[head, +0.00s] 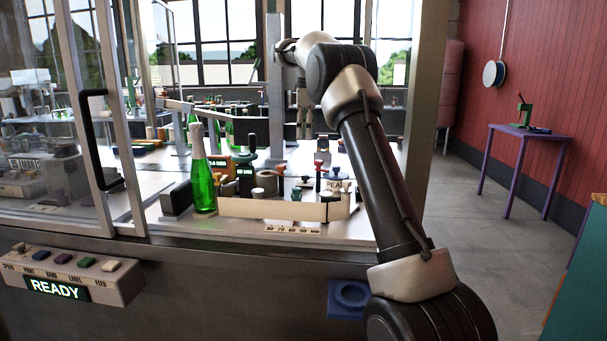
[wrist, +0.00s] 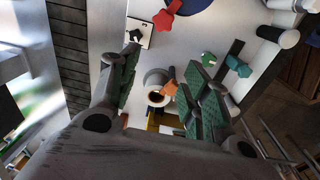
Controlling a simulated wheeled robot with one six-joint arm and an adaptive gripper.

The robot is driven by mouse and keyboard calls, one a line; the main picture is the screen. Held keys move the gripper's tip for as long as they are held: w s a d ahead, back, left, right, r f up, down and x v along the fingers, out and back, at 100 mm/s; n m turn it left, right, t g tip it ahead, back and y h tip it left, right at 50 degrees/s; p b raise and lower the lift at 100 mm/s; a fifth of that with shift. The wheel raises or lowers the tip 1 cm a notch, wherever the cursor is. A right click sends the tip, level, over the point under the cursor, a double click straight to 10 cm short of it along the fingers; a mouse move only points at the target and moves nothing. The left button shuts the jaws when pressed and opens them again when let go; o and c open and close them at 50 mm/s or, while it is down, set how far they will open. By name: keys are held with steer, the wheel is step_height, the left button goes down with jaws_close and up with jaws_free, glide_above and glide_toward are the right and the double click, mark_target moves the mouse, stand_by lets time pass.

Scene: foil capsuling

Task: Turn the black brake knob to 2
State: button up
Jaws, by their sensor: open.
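In the wrist view a black star-shaped knob (wrist: 135,35) sits on a small white plate (wrist: 147,40) at the upper left; it looks like the brake knob. Marks on its plate are too small to read, so I cannot tell its setting. My gripper (wrist: 166,80) is open and empty. Its left finger is just below the black knob in the picture and does not visibly hold it. In the head view I cannot single out this knob with certainty among the small knobs behind the cream panel (head: 265,209).
A red star knob (wrist: 167,15) is close to the black one. An orange knob (wrist: 168,88), a green knob (wrist: 208,59) and a teal knob (wrist: 238,66) lie around the fingers. A green bottle (head: 203,185) stands left of the panel. A button box (head: 85,275) reads READY.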

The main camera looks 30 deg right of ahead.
mark_target(305, 176)
steer(key=w+d+f+n, duration=0.1)
steer(key=w+f, duration=0.1)
steer(key=f, duration=0.1)
steer(key=w+d+f+n, duration=0.1)
steer(key=w+f, duration=0.1)
steer(key=f, duration=0.1)
steer(key=w+d+f, duration=0.1)
steer(key=w+f, duration=0.1)
steer(key=f, duration=0.1)
steer(key=shift+w+f+n+g, duration=0.15)
steer(key=shift+f+n+g, duration=0.05)
steer(key=shift+n+g, duration=0.2)
step_height(305, 176, down, 8)
steer(key=shift+r, duration=0.15)
steer(key=c, duration=1)
